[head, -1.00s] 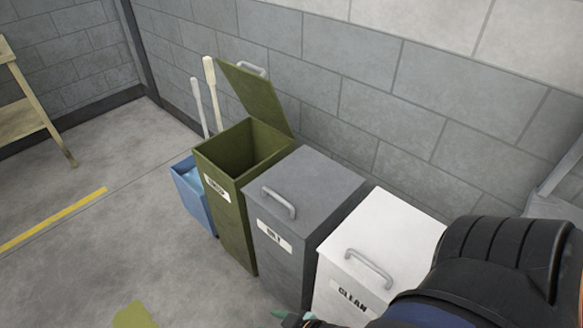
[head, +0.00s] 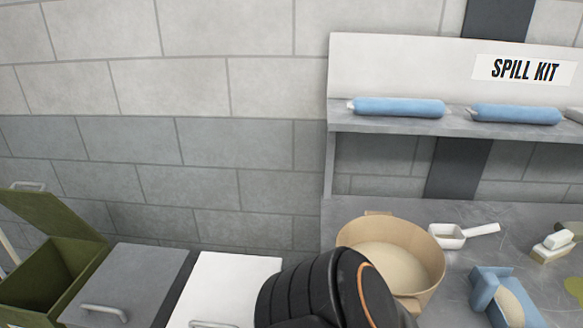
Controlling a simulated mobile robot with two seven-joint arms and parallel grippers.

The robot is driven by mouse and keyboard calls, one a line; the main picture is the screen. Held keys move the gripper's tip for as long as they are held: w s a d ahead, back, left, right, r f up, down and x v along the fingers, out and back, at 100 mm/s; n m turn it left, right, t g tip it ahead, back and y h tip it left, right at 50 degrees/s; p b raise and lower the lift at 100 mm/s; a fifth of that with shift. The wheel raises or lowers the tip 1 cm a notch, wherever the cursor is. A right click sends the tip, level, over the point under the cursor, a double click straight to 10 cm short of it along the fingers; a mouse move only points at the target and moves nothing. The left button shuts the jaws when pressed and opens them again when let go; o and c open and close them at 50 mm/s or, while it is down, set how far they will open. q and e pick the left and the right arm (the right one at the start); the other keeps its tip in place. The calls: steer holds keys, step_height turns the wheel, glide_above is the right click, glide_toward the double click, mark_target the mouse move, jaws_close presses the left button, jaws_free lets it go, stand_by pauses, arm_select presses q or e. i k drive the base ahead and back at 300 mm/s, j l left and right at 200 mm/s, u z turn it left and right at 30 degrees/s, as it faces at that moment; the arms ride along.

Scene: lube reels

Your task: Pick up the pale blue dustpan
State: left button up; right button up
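The pale blue dustpan (head: 484,289) appears to be the open blue scoop-shaped thing on the grey bench at the lower right of the head view. A heap of tan granules lies in it, and its lower part runs close to the picture's bottom edge. A thick black link of my arm fills the bottom middle, left of the dustpan and apart from it in the picture. Neither of my grippers shows.
The bench (head: 462,212) bears a tan tub (head: 360,236) of granules, a white scoop (head: 448,238) and a brush-like block (head: 552,247). A shelf (head: 390,124) above holds blue rolls. Grey (head: 135,280), white (head: 235,280) and open green (head: 42,275) bins stand left.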

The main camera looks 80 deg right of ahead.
mark_target(505, 301)
steer(key=k+z, duration=0.15)
steer(key=z, duration=0.3)
steer(key=k+z, duration=0.1)
steer(key=z, duration=3.2)
steer(key=i+l+u, duration=0.1)
steer(key=l+u, duration=0.35)
steer(key=l, duration=0.55)
